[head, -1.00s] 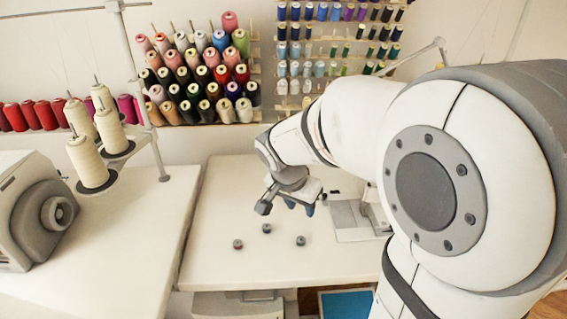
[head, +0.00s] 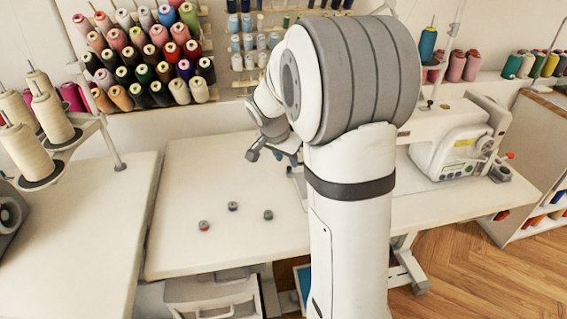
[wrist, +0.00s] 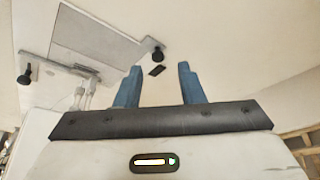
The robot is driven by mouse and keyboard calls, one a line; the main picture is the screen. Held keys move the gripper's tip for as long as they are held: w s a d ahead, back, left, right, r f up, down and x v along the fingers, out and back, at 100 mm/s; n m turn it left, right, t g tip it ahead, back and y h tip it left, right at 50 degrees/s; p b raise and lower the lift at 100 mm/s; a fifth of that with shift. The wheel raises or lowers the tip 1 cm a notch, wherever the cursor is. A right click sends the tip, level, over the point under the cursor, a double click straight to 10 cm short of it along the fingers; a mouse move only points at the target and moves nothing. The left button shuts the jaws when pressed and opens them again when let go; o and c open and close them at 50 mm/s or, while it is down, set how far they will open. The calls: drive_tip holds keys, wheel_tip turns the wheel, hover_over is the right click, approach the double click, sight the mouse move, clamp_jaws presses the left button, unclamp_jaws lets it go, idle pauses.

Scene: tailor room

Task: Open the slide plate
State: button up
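The sewing machine (head: 455,140) stands on the white table, right of my arm in the head view. In the wrist view a flat grey plate (wrist: 100,42) lies at the upper left, set in the pale surface; it looks like the slide plate area, but I cannot tell whether it is open. My gripper (wrist: 158,82) is open, its two blue fingers apart with nothing between them, to the right of and apart from the plate. In the head view my gripper (head: 288,158) is over the table, partly hidden by my arm.
Several small bobbins (head: 233,206) lie on the white table (head: 200,250) left of my gripper. A thread rack (head: 145,55) stands behind. In the wrist view a small dark slot (wrist: 157,71) and a black knob (wrist: 157,52) are near the fingertips.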

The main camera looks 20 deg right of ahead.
drive_tip(key=shift+x, duration=1.2)
drive_tip(key=shift+a, duration=0.15)
clamp_jaws()
